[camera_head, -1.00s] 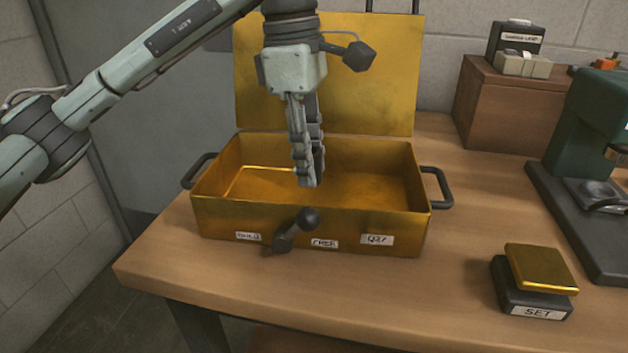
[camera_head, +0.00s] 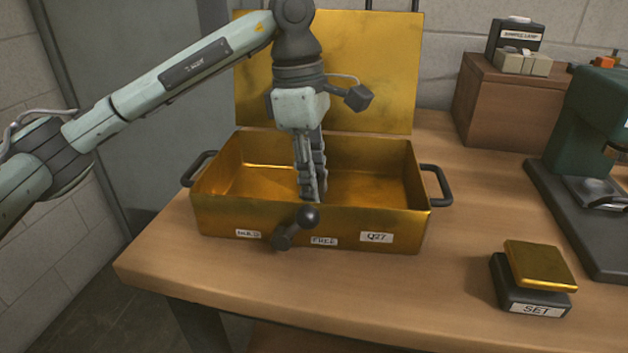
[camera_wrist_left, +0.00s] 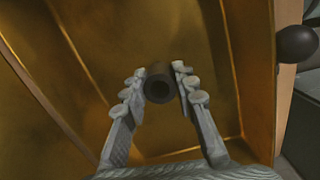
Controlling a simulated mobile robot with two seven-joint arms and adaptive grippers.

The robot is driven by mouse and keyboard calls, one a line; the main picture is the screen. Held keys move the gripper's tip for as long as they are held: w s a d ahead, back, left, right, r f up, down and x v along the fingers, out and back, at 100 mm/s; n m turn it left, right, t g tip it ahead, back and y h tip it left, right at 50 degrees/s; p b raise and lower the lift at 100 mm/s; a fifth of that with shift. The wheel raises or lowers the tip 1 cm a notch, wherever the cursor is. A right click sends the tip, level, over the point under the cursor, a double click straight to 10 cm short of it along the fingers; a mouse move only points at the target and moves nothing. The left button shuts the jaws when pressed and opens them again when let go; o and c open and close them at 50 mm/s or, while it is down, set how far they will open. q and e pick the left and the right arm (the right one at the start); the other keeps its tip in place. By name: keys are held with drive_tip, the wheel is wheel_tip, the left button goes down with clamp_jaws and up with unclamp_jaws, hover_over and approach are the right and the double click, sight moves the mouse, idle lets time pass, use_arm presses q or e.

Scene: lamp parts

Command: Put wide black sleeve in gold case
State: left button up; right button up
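The gold case (camera_head: 215,214) stands open on the table, its lid (camera_head: 385,70) raised behind it. My left gripper (camera_head: 312,192) points down inside the case, behind the front wall. In the left wrist view a black sleeve (camera_wrist_left: 160,82), a hollow dark tube, sits between the fingertips of my left gripper (camera_wrist_left: 160,80). The fingers are closed against its two sides. In the head view the sleeve is not clearly visible. The gap between sleeve and case floor cannot be judged. My right gripper is not in view.
A dark knobbed latch (camera_head: 306,217) sticks out from the case front, and handles (camera_head: 437,186) stand out at its sides. A black block marked SET with a gold top (camera_head: 540,266) lies to the right. A green machine (camera_head: 590,120) and a brown box (camera_head: 505,105) stand at the right.

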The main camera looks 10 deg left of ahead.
use_arm(q)
drive_tip(key=shift+o, duration=2.2)
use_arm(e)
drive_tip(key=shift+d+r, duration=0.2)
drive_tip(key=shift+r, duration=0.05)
use_arm(q)
drive_tip(key=shift+r, duration=0.15)
drive_tip(key=shift+w+a+r, duration=0.1)
drive_tip(key=shift+r, duration=0.85)
wheel_tip(320, 180, up, 10)
drive_tip(key=a, duration=0.1)
drive_tip(key=shift+a+p, duration=0.15)
drive_tip(key=shift+p, duration=0.3)
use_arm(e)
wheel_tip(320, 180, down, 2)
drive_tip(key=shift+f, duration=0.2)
